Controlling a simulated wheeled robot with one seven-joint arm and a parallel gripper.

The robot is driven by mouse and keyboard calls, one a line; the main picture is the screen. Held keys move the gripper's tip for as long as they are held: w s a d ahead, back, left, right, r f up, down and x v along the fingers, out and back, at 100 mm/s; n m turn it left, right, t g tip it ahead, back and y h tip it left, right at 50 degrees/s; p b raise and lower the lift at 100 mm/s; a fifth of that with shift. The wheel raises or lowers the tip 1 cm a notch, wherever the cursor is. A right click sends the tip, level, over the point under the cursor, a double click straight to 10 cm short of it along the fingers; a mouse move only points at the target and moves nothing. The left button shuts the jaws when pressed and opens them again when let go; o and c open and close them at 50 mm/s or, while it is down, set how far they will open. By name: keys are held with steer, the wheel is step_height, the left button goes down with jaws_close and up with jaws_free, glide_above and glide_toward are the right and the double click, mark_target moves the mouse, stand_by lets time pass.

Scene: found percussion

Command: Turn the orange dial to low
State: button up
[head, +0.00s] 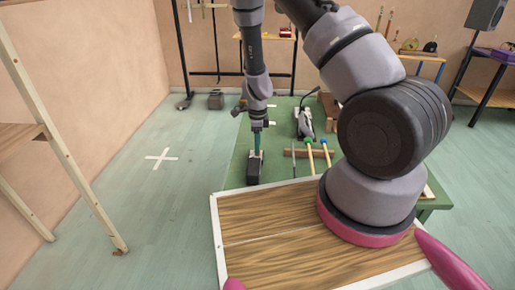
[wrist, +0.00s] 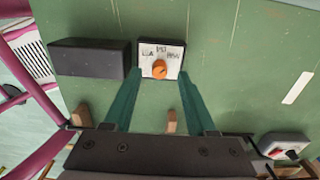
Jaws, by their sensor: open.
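The orange dial (wrist: 160,69) is on the white face of a small dark box (wrist: 147,44) in the wrist view. Three small printed labels curve above the dial; they are too blurred to read surely. Which label the dial points to is unclear. My gripper (wrist: 161,76) is open, with one teal finger on each side of the dial in the picture. Contact with the dial or box cannot be told. In the head view my gripper (head: 257,145) points down over the green table; the dial is not visible there.
A dark block (wrist: 88,58) stands left of the dial box on the green table (wrist: 235,60). A white strip (wrist: 298,88) and another small white-faced device (wrist: 284,146) lie to the right. Sticks with coloured tips (head: 318,153) lie right of my gripper in the head view.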

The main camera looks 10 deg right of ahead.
steer(key=shift+f, duration=0.9)
jaws_close()
